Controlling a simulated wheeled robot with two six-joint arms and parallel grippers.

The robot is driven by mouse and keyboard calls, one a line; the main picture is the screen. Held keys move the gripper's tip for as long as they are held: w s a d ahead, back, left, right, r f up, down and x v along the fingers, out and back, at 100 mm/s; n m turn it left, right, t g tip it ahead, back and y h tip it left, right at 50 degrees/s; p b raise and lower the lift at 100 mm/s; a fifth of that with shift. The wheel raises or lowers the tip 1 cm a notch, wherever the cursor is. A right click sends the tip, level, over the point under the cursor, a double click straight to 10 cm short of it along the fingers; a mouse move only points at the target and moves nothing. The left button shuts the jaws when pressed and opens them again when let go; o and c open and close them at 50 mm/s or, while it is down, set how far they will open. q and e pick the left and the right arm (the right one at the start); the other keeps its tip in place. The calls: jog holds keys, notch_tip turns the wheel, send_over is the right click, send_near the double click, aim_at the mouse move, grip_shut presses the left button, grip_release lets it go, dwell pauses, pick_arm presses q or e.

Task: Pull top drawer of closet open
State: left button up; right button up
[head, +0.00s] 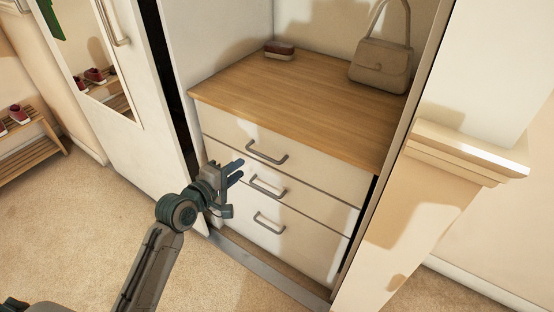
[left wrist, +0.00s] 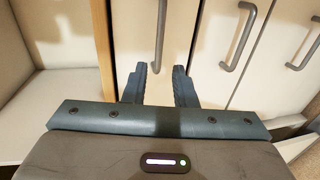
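The closet's top drawer (head: 225,125) is white and flush with the drawers below, so it looks shut. Its grey bar handle (head: 266,153) is level, at the middle of the drawer front. My left gripper (head: 236,171) is in front of the drawers, to the left of the handles. In the left wrist view its two fingers (left wrist: 160,69) are parted with nothing between them. The top drawer's handle (left wrist: 161,38) lies ahead, in line with the gap and apart from the fingertips. My right gripper is not in view.
The middle handle (head: 268,187) and bottom handle (head: 269,223) sit below. A handbag (head: 380,66) and a small red-and-white item (head: 279,50) stand on the wooden top (head: 300,98). A mirrored sliding door (head: 130,130) is at left. Carpet in front is clear.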

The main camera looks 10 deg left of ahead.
aim_at(259, 153)
pick_arm(q)
jog(key=b+x, duration=0.1)
jog(key=x, duration=0.9)
jog(key=shift+w, duration=0.3)
grip_shut()
